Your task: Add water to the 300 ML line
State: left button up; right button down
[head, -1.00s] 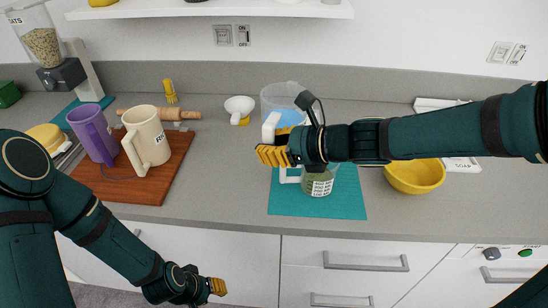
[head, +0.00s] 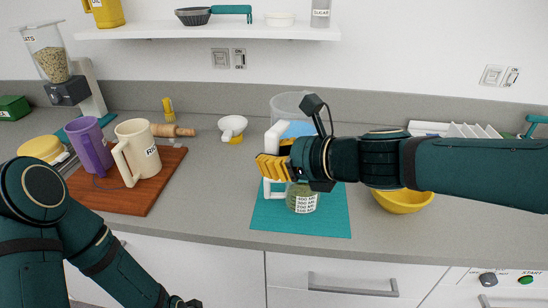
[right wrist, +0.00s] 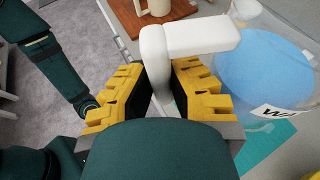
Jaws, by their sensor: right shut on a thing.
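A clear pitcher (head: 290,103) of blue water has a white handle (head: 271,138). My right gripper (head: 272,168) is shut on that handle. In the right wrist view, the yellow fingers pinch the handle (right wrist: 153,50), and the pitcher (right wrist: 262,75) with blue water and a partly visible "WA" label is at right. A clear measuring cup (head: 302,200) with a white handle and printed ML lines stands on a teal mat (head: 325,220). My right gripper hides its upper part, so its water level cannot be read. My left arm is at lower left; its fingers are out of frame.
A yellow bowl (head: 403,202) stands right of the mat, partly behind my arm. A wooden board (head: 120,198) with a purple mug (head: 91,147) and a cream mug (head: 138,155) is at left. A white funnel-like item (head: 232,126) stands behind. The front counter is clear.

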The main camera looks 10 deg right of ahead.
aim_at(285, 139)
jog(key=shift+s+a+f+m+g+b, duration=0.1)
jog(key=shift+s+f+m+g+b, duration=0.1)
jog(key=shift+f, duration=0.4)
jog(key=shift+s+a+f+m+g+b, duration=0.1)
jog(key=shift+f+m, duration=0.1)
jog(key=shift+f, duration=0.4)
jog(key=shift+w+d+f+m+g+y, duration=0.1)
jog(key=shift+f+m+g+y, duration=0.55)
jog(key=shift+m, duration=0.5)
jog(key=shift+w+d+f+m+g+y, duration=0.1)
jog(key=shift+f+m+g+y, duration=0.5)
jog(key=shift+m, duration=0.55)
jog(key=shift+w+d+r+m+y, duration=0.2)
jog(key=shift+r+m, duration=0.1)
jog(key=shift+r, duration=0.25)
jog(key=shift+w+d+r+m+y, duration=0.15)
jog(key=shift+r+m, duration=0.15)
jog(key=shift+r, duration=0.25)
jog(key=shift+w+d+r+m+g+y, duration=0.2)
jog(key=shift+w+r+m, duration=0.1)
jog(key=shift+r, duration=0.25)
jog(key=shift+w+d+r+m+g+y, duration=0.15)
jog(key=shift+r+m, duration=0.15)
jog(key=shift+r, duration=0.25)
